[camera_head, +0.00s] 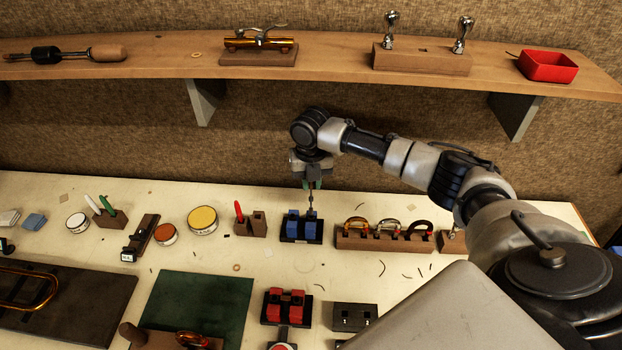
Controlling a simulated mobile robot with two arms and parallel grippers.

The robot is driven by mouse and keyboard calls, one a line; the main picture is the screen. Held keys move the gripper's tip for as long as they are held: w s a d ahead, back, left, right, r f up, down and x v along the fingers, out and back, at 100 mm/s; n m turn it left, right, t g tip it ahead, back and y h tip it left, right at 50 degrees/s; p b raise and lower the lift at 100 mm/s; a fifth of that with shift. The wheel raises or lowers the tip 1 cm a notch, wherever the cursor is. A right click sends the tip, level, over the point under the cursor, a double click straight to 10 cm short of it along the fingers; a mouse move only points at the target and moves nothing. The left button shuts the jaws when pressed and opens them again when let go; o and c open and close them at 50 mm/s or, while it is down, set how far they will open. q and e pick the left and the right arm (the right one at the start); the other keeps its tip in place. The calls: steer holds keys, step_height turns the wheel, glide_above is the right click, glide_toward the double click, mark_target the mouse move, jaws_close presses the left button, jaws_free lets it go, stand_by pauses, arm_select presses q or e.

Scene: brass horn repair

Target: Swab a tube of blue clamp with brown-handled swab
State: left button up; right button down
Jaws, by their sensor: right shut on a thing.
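The blue clamp (292,226) stands on the white bench, with blue jaws on a dark base. My right gripper (311,184) points down just above it and is shut on a thin, dark upright rod, apparently the swab (311,203). The rod's lower end reaches the right part of the blue clamp; I cannot tell whether it is inside a tube or only in front of or behind it. The swab's handle is hidden in the jaws, so its brown colour does not show. No tube can be made out in the clamp. My left gripper is not in view.
A block with several curved pieces (352,241) stands close right of the clamp. A small block with a red-handled tool (239,214) is at left. A red clamp (272,309) stands in front. The wooden shelf (340,68) runs above, behind my arm.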

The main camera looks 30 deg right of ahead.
mark_target(311, 197)
steer(key=shift+f, duration=0.15)
steer(key=shift+f+b, duration=1.6)
steer(key=shift+f, duration=1.35)
steer(key=shift+r, duration=0.15)
steer(key=shift+r+p, duration=1.05)
steer(key=shift+p, duration=0.15)
steer(key=shift+r+p, duration=0.5)
steer(key=shift+r, duration=0.35)
steer(key=shift+f, duration=0.2)
